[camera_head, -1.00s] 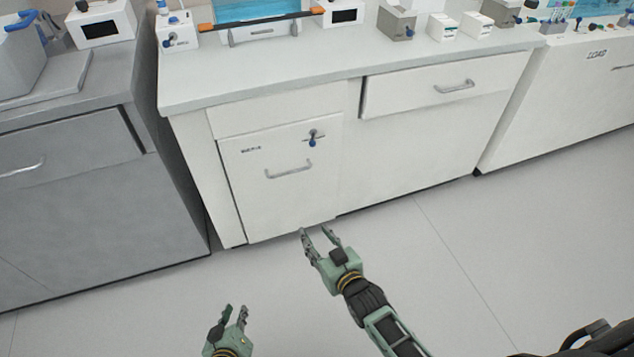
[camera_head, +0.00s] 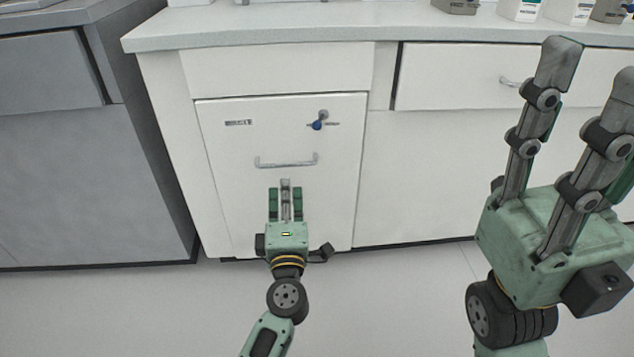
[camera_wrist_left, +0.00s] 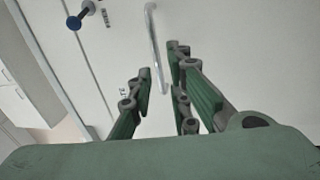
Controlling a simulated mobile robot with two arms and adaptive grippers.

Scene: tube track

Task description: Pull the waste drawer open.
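The waste drawer (camera_head: 230,190) is a white front with a small dark label and looks closed in the cabinet. Its metal bar handle (camera_head: 287,164) runs level across it. A latch with a blue knob (camera_head: 317,125) sits above the handle at the right. My left gripper (camera_head: 286,187) is in front of the drawer just below the handle. In the left wrist view its fingers are open, and the handle (camera_wrist_left: 157,60) shows in line with the gap between them; contact cannot be told. My right gripper (camera_head: 585,85) is large and near at the right, open and empty.
The white countertop (camera_head: 300,32) overhangs above, with small boxes at the back right. A grey cabinet (camera_head: 80,180) stands left. The floor in front is clear.

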